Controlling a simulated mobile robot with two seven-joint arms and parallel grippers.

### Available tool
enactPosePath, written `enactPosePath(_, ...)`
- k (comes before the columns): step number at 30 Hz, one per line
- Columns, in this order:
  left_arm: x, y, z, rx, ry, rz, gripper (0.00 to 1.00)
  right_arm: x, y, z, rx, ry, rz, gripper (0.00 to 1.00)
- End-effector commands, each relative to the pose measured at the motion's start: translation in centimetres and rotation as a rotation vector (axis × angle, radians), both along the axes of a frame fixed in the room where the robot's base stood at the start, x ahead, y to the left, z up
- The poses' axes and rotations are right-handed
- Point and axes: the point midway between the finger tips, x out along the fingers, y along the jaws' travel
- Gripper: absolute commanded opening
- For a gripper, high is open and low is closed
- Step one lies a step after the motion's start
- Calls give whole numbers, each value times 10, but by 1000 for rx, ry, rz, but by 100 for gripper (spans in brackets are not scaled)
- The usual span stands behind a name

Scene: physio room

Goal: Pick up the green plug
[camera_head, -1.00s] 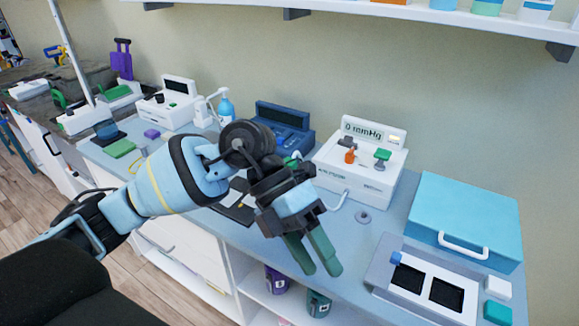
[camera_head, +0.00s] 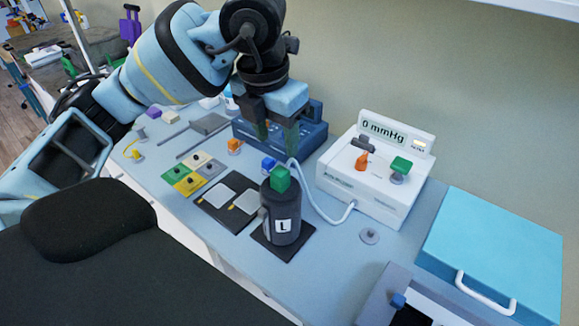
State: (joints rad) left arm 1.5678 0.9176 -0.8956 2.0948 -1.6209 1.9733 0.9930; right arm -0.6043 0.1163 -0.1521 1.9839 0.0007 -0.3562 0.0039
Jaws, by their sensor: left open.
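A green block-shaped plug (camera_head: 280,178) sits on top of a dark cylinder (camera_head: 282,222) marked "L", which stands on a black mat. Another green piece (camera_head: 401,165) with a grey base sits on the white mmHg device (camera_head: 372,180); I cannot tell for certain which one is the green plug. My left gripper (camera_head: 277,134) is open and empty, fingers pointing down. It appears above and behind the cylinder, in front of the dark blue case (camera_head: 312,138), apart from both green pieces. My right gripper is not in view.
A pale hose (camera_head: 318,207) curves to the white device. Coloured tiles (camera_head: 187,182) and a black panel are to the left. A turquoise case (camera_head: 500,245) stands at right.

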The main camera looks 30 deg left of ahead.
Motion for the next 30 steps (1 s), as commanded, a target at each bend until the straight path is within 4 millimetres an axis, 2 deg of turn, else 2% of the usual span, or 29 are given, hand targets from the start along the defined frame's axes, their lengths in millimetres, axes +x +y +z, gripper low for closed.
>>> enactPosePath(6,1,0,-13,-1,3,0,51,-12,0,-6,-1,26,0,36)
enactPosePath(10,2,-1,-25,-1,3,0,51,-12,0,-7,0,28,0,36)
enactPosePath(17,1,-3,-33,-1,2,-1,51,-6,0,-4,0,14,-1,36)
enactPosePath(24,-1,-8,-66,-1,4,0,51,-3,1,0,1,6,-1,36)
enactPosePath(30,1,-9,-79,-2,2,0,51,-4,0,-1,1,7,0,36)
